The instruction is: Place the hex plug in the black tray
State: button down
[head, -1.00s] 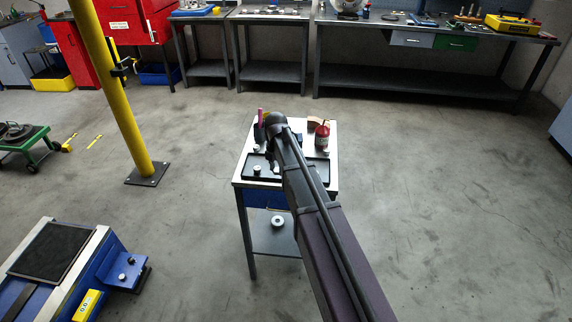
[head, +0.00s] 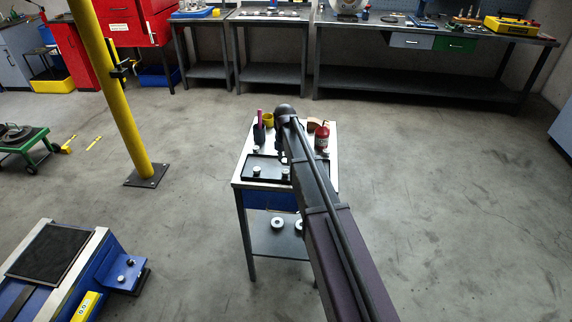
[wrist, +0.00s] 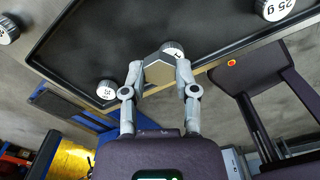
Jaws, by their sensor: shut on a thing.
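The hex plug (wrist: 158,68) is a tan-grey six-sided piece between the two fingertips of my gripper (wrist: 159,72) in the wrist view. My gripper is shut on it. The black tray (wrist: 85,45) lies beyond the fingers, and the plug overlaps its near edge in this view. I cannot tell how high the plug is above it. In the head view the black tray (head: 262,178) lies on the small steel table; my arm covers its right part, and I cannot make out the plug there.
White-topped weights show at the tray: one (wrist: 106,90) left of the plug, one (wrist: 172,48) just behind it, and one marked 25 g (wrist: 275,8). A red bottle (head: 321,137), a yellow cup (head: 268,119) and a dark pen holder (head: 259,134) stand toward the table's back.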

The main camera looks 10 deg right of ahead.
jog(key=shift+w+d+f+b, duration=0.25)
jog(key=shift+w+f+b, duration=0.1)
jog(key=shift+f+b, duration=0.2)
jog(key=shift+w+d+f+b, duration=0.25)
jog(key=shift+w+f+b, duration=0.1)
jog(key=shift+f+b, duration=0.9)
jog(key=shift+f, duration=0.1)
jog(key=shift+f, duration=0.15)
jog(key=shift+c, duration=1.9)
grip_release()
notch_tip(320, 180, up, 12)
jog(key=p, duration=1.2)
jog(key=shift+r, duration=0.2)
jog(key=shift+s, duration=0.15)
